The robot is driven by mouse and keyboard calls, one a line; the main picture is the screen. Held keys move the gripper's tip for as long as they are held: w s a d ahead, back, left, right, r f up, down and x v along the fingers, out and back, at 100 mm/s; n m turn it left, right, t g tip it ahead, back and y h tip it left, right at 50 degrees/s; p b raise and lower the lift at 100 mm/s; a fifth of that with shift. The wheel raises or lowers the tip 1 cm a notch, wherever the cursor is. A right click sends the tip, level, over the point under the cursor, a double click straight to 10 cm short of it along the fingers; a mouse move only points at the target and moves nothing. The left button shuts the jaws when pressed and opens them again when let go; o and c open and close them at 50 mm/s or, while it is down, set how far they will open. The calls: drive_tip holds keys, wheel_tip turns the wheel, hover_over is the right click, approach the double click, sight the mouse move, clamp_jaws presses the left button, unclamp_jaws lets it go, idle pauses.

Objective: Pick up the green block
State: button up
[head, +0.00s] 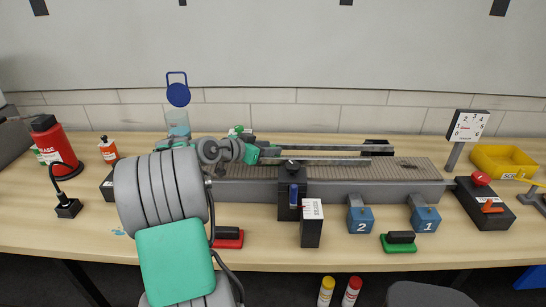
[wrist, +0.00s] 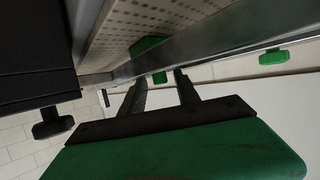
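A low green block (head: 398,247) with a black top piece lies at the front edge of the table, right of centre in the head view. My gripper (head: 268,153) is at the left part of the long machine, up and to the left of that block and well apart from it. In the wrist view, my gripper's two dark fingers (wrist: 160,80) stand apart with a gap between them, and I see nothing held. A green part (wrist: 150,48) shows beyond the fingertips by a metal rail. I cannot tell whether it is a block or a machine knob.
The conveyor machine (head: 420,178) with long metal rails (head: 335,148) fills the table's middle. Blue weights (head: 361,220), a white-faced box (head: 312,222) and a red block (head: 229,238) stand in front. A red-lever box (head: 485,205) and yellow bin (head: 500,158) are at right.

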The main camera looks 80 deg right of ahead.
clamp_jaws()
drive_tip(key=shift+r, duration=0.1)
idle(0.5)
